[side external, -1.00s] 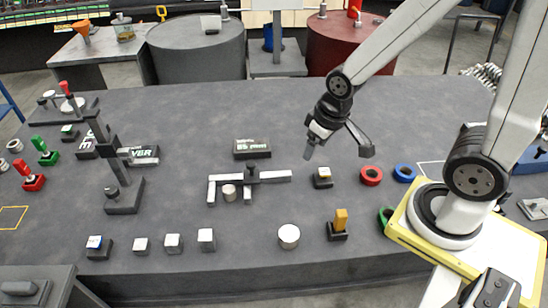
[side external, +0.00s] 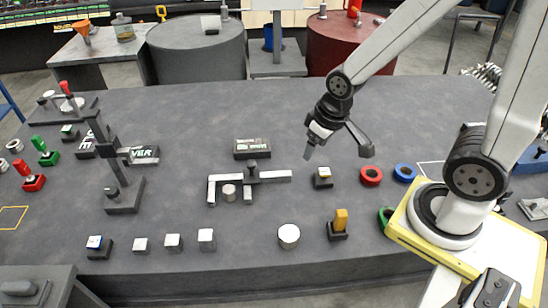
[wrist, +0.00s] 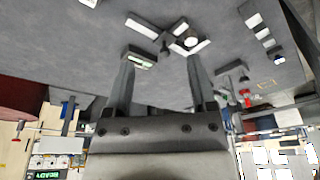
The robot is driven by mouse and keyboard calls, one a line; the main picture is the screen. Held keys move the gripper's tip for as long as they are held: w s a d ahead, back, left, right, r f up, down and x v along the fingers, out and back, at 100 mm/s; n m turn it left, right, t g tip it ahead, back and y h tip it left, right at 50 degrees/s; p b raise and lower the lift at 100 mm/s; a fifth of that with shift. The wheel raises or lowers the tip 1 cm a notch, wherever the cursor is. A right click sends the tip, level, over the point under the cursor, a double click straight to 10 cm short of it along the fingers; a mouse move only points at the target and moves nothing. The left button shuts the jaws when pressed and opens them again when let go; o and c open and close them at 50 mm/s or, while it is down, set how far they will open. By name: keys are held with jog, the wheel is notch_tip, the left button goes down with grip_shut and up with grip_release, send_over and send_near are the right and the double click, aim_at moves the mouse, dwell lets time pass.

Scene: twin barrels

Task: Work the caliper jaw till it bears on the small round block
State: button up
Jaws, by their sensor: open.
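The caliper (side external: 271,176) lies on the grey table, a pale beam with a fixed jaw (side external: 211,191) at its left end and a sliding jaw (side external: 247,195) with a dark knob (side external: 252,168) on top. The small round block (side external: 229,192) stands between the jaws, with a narrow gap seeming to show on each side. In the wrist view the caliper (wrist: 142,28) and the round block (wrist: 191,41) lie beyond the fingertips. My gripper (side external: 337,152) is open and empty, above the table to the right of the caliper; it also shows in the wrist view (wrist: 160,62).
A dark readout block (side external: 252,149) stands just behind the caliper. A small dark block with a pale top (side external: 323,178) is right of the beam. A white cylinder (side external: 289,236) and a yellow peg on a base (side external: 340,222) stand in front. A dark post stand (side external: 124,195) is at left.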

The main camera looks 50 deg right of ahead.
jog(key=shift+o, duration=0.7)
jog(key=m+g, duration=0.3)
jog(key=m, duration=1.1)
send_over(251, 162)
jog(key=f, duration=1)
jog(key=shift+s+a+f, duration=0.1)
jog(key=shift+s+f, duration=0.2)
jog(key=shift+s, duration=0.05)
jog(key=shift+w+f, duration=0.3)
jog(key=shift+f, duration=0.1)
jog(key=shift+f, duration=3.85)
